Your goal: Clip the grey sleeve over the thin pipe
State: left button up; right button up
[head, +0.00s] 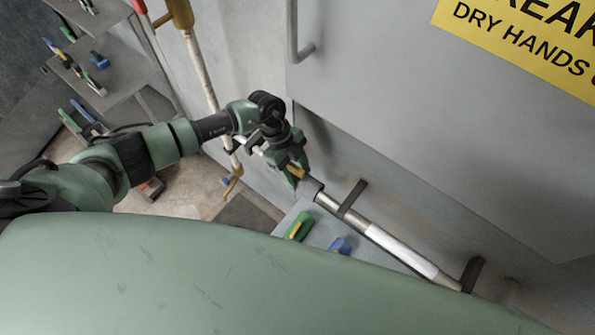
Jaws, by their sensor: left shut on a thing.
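A thin metal pipe (331,204) runs diagonally down to the right along the grey cabinet, with a white length (400,250) on its lower part. Dark brackets hold it off the cabinet. My left gripper (299,174) is shut on a grey sleeve (311,188), which is at the pipe's upper left end. The gripper partly hides the sleeve, and I cannot tell whether it is around the pipe or just against it. My right gripper is not in view.
A small surface below the pipe holds a green and yellow item (299,227) and a blue item (341,246). A pale vertical pipe (199,70) stands behind my left arm. Shelves (115,70) with small tools are at upper left. The grey cabinet door (400,70) fills the upper right.

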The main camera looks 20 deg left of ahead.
pick_arm(q)
jog(key=o, duration=1.4)
jog(key=b+v, duration=0.1)
jog(key=v, duration=0.6)
jog(key=shift+a+r+b, duration=0.15)
jog(key=shift+r+b, duration=0.15)
jog(key=shift+r, duration=0.1)
